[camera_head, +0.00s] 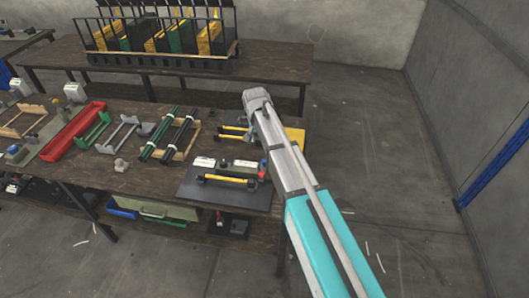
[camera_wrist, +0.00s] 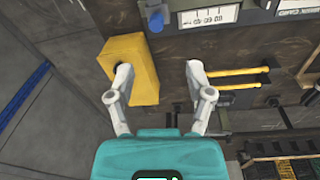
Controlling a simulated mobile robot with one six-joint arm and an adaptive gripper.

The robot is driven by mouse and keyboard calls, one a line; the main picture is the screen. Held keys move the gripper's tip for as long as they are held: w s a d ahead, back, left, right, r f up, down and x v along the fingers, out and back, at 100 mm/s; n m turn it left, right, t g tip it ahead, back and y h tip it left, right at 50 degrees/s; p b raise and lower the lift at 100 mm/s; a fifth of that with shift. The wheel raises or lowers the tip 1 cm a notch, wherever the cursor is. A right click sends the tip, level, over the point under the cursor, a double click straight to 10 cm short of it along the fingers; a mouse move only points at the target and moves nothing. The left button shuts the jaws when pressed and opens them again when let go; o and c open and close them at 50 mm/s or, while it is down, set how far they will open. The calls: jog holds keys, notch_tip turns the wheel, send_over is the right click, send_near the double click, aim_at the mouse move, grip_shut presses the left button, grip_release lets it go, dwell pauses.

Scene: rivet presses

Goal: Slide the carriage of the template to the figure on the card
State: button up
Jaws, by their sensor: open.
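A pale scale strip (camera_wrist: 208,17) with dark ticks and figures too small to read lies at the top of the wrist view; it also shows in the head view (camera_head: 245,164). A blue knob (camera_wrist: 155,20) stands at its left end; I cannot tell clearly whether this is the carriage. A white card (camera_wrist: 295,6) with printing is at the top right; in the head view it looks like the small white label (camera_head: 204,162). My gripper (camera_wrist: 158,75) is open and empty, apart from the scale. Its left finger overlaps a yellow block in the picture.
The yellow block (camera_wrist: 132,68) stands at the table edge. Two yellow-handled tools (camera_wrist: 237,79) lie right of my gripper. A dark mat (camera_head: 222,198) holds a yellow-barred fixture (camera_head: 227,180). Green and black rods (camera_head: 170,135) lie left, near a red tray (camera_head: 73,130).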

aim_at(265, 160)
jog(key=shift+w+d+r+m+y+p, duration=0.25)
jog(key=shift+d+r+m, duration=0.1)
jog(key=shift+d+r, duration=0.1)
jog(key=shift+w+d+r+m+y+p, duration=0.15)
jog(key=shift+d+r+m+p, duration=0.05)
jog(key=shift+d+r+m, duration=0.2)
jog(key=shift+a+f, duration=0.1)
jog(key=shift+f, duration=0.1)
notch_tip(265, 160, down, 13)
jog(key=b, duration=1.3)
jog(key=shift+f+b, duration=0.15)
jog(key=shift+b, duration=0.25)
grip_shut()
